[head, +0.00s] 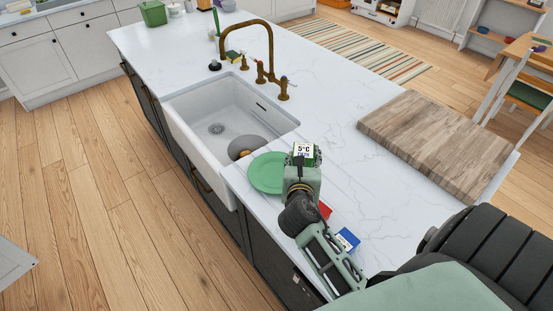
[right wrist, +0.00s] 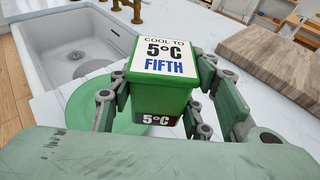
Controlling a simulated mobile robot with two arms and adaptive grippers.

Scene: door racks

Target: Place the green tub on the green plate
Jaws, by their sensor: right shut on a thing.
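The green tub (head: 304,152) has a white top label reading "COOL TO 5°C FIFTH". In the right wrist view the green tub (right wrist: 160,92) sits upright between the fingers of my right gripper (right wrist: 163,85), which is shut on it. The right gripper (head: 303,163) also shows in the head view, at the right edge of the green plate (head: 264,173). The plate lies on the white counter in front of the sink; in the wrist view the plate (right wrist: 82,108) is partly hidden behind the tub. I cannot tell the tub's height above it. My left gripper is out of view.
The sink (head: 205,115) with a brass tap (head: 262,55) lies beyond the plate. A wooden board (head: 435,140) lies to the right. A blue box (head: 347,240) and a red item (head: 324,209) are beside my right arm. Bare counter lies between plate and board.

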